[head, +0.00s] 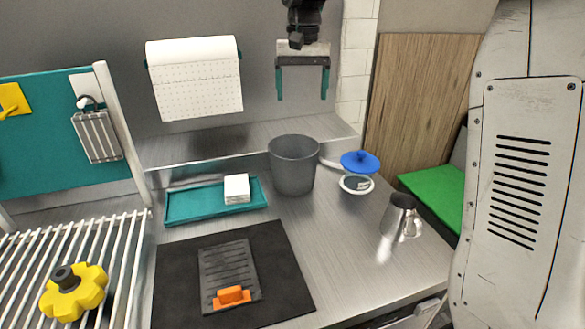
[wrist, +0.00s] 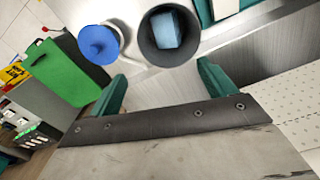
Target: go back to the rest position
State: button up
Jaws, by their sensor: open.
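My gripper (head: 303,84) is open and empty in the head view, high above the counter near the back wall. Its two teal fingers point down and stand wide apart. In the wrist view my gripper (wrist: 160,86) shows both teal fingers with nothing between them. Below it stands a dark grey bin (head: 293,165), which also shows in the wrist view (wrist: 145,40). A light blue block (wrist: 167,30) lies inside the bin; the head view does not show it.
A blue-topped juicer (head: 360,162) and a metal pitcher (head: 398,215) stand right of the bin. A teal tray (head: 190,205) holds a white stack (head: 237,188). A black mat (head: 180,270) with a dark grater-like board (head: 227,268) lies in front. A paper roll (head: 195,80) hangs left of my gripper.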

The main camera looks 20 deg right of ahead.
jog(key=s+d+f+n, duration=0.1)
jog(key=s+f, duration=0.1)
jog(key=s, duration=1)
jog(key=s+d+f+n+t, duration=0.1)
jog(key=s+f, duration=0.2)
jog(key=s, duration=0.9)
jog(key=s+d+f+n, duration=0.1)
jog(key=s+f, duration=0.2)
jog(key=s, duration=1)
